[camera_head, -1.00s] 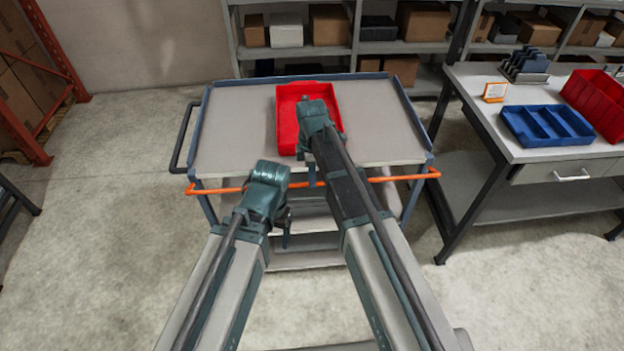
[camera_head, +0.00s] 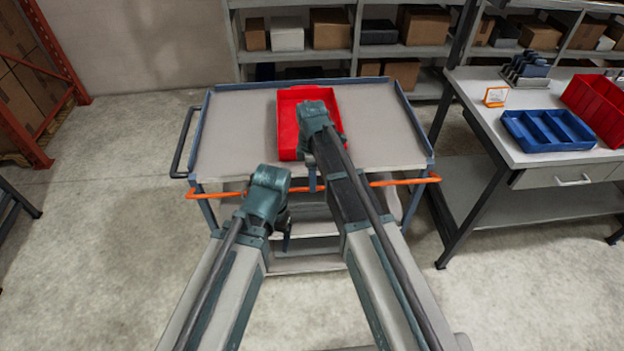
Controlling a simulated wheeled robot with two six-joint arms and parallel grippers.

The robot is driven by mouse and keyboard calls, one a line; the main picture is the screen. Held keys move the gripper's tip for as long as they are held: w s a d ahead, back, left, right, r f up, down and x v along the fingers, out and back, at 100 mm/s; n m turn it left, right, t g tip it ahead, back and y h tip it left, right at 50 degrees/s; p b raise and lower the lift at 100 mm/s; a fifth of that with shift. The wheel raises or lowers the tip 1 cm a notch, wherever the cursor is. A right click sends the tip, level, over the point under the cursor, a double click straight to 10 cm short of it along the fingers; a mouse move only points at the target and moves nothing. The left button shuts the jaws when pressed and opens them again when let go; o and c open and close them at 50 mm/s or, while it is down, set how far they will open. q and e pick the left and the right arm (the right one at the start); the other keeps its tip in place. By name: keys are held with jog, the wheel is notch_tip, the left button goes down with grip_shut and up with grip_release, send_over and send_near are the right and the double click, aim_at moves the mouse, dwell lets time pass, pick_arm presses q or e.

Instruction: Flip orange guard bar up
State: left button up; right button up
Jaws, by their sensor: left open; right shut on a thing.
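The orange guard bar (camera_head: 400,182) runs across the front of the grey cart (camera_head: 225,150), a little below its top edge. It is roughly level, and my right arm covers its middle. My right gripper (camera_head: 312,184) points down at the cart's front edge, at the middle of the bar. It is shut on the bar, though the contact is small and partly hidden. My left gripper (camera_head: 286,240) is open and empty, below and in front of the bar, left of my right arm.
A red bin (camera_head: 290,108) stands on the cart top, partly behind my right arm. The cart has a dark side handle (camera_head: 178,150). A workbench (camera_head: 500,100) with a blue divided bin (camera_head: 548,128) stands to the right. Shelving is behind.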

jog(key=shift+s, duration=0.1)
jog(key=shift+r, duration=0.1)
notch_tip(320, 180, up, 14)
jog(key=p, duration=1.3)
jog(key=shift+w+f+p, duration=0.2)
jog(key=shift+w+p, duration=0.1)
jog(key=shift+p, duration=0.1)
